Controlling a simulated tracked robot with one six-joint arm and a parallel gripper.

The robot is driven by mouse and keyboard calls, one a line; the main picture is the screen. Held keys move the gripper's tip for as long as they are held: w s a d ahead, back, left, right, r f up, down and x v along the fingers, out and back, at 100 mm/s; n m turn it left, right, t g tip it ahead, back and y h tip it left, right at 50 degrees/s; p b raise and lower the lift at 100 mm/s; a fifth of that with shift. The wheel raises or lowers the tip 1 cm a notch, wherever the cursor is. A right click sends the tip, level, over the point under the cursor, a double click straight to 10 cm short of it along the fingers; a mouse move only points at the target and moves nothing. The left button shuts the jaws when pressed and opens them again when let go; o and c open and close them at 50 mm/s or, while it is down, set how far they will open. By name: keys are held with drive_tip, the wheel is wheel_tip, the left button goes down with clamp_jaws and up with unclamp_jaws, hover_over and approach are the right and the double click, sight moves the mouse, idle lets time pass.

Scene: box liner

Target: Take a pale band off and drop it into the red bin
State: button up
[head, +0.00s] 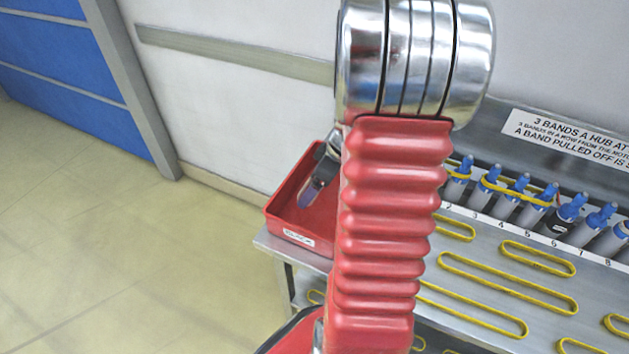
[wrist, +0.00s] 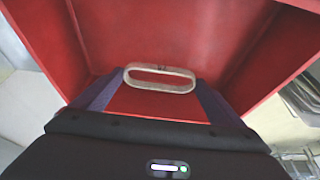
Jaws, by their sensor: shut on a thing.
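The red bin (head: 283,222) stands at the left end of the metal bench in the head view. My gripper (head: 308,196) points down over its opening, partly hidden by my red arm sleeve. In the wrist view, the bin's red inside (wrist: 165,30) fills most of the picture beyond my gripper (wrist: 160,86). A pale, off-white oval band (wrist: 160,69) spans between my two fingertips, and my gripper is shut on it. The band cannot be made out in the head view.
A row of grey and blue hubs (head: 507,205), some with yellow bands around them, stands on the bench by numbered marks. Several yellow bands (head: 507,283) lie on the bench front. A sign (head: 570,145) is behind. The floor at the left (head: 90,230) is clear.

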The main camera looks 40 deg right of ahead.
drive_tip(key=shift+f, duration=0.3)
drive_tip(key=o, duration=0.7)
drive_tip(key=shift+o, duration=0.2)
drive_tip(key=shift+r, duration=0.2)
drive_tip(key=shift+s+d+r, duration=0.15)
drive_tip(key=shift+s+r, duration=0.1)
drive_tip(key=shift+r, duration=0.4)
drive_tip(key=v, duration=1.2)
